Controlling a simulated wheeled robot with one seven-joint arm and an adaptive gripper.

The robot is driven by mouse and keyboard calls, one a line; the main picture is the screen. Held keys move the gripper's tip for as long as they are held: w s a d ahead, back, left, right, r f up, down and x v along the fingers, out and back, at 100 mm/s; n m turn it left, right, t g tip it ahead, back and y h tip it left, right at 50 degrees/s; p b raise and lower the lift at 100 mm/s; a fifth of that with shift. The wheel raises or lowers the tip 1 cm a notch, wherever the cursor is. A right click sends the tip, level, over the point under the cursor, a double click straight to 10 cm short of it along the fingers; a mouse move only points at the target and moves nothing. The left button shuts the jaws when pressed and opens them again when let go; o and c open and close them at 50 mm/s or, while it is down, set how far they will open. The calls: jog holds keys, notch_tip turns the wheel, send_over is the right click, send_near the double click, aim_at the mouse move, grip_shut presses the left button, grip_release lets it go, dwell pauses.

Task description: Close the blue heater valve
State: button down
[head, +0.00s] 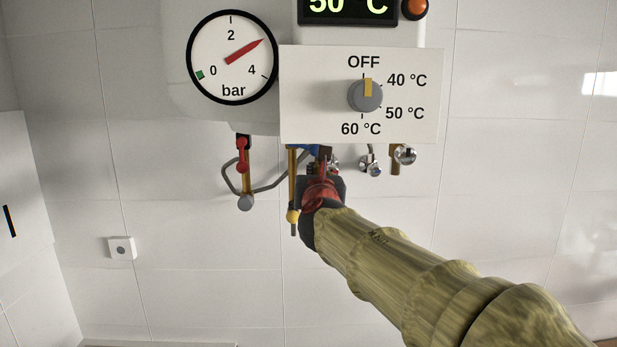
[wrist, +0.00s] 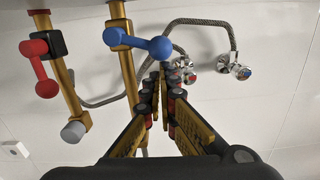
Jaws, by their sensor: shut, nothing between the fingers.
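The blue heater valve (wrist: 140,43) is a blue lever with a round knob end, mounted on a brass pipe (wrist: 128,68). Its lever sticks out to the right, across the pipe. In the head view only a bit of blue (head: 313,150) shows under the heater, mostly hidden by my gripper (head: 323,165). In the wrist view my gripper (wrist: 161,75) is shut and empty. Its fingertips appear just below the knob end of the blue lever; I cannot tell whether they touch it.
A red valve (wrist: 38,65) stands to the left on another brass pipe. Grey hoses and chrome taps (wrist: 235,67) are behind and to the right. The heater's dial panel (head: 320,120) hangs above my gripper. A wall socket (head: 122,248) is at lower left.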

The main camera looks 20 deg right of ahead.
jog(key=shift+s+d+r, duration=0.1)
jog(key=shift+d+r, duration=0.2)
jog(key=shift+r, duration=0.1)
dwell(0.5)
